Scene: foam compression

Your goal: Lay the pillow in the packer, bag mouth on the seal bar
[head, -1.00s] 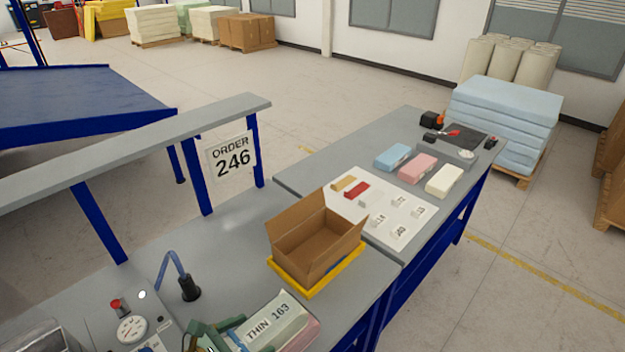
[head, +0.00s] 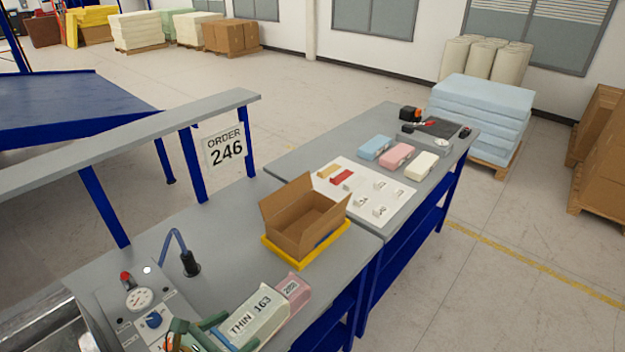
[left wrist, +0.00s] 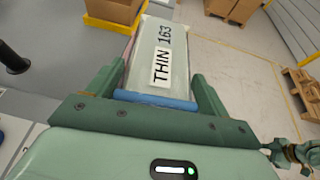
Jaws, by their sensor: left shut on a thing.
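The pillow (head: 258,312) is a pale, bagged block labelled THIN 163, and it also shows in the left wrist view (left wrist: 157,70). A blue strip (left wrist: 155,102) crosses its end nearest my gripper. My left gripper (head: 205,335) is shut on this end, with a green finger at each side in the left wrist view (left wrist: 155,90). The packer (head: 140,310), with a gauge, blue knob and red button, stands at lower left in the head view. I cannot make out the seal bar. A green jointed part (left wrist: 292,150), possibly my right arm, shows at the wrist view's right edge; its jaws are unclear.
A pink block (head: 292,290) labelled 280 lies just beyond the pillow. An open carton (head: 305,215) sits in a yellow tray (head: 340,240). Bench between nozzle and carton is clear.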

